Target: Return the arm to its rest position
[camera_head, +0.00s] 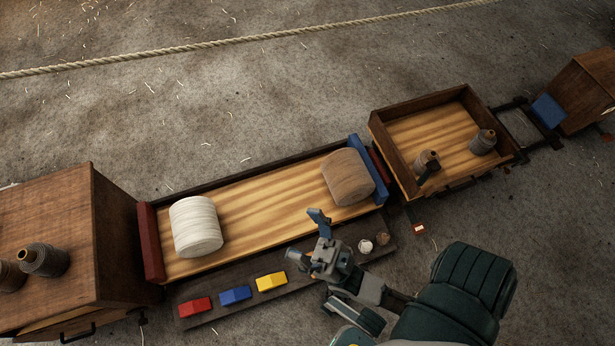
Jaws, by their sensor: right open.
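My right gripper (312,239) comes in from the bottom right. It is open and appears empty, over the front edge of the long wooden tray (262,200). Its arm hides part of the dark ledge in front of the tray. A white spool (195,226) lies at the left end of the tray and a brown spool (348,178) at the right end, both apart from the gripper. My left gripper is out of view.
Red (195,307), blue (235,295) and yellow (271,282) blocks sit on the ledge (222,314). A wooden cabinet (60,225) stands left. A small open crate (387,147) with dark bobbins stands right. A rope (250,38) crosses the bare floor behind.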

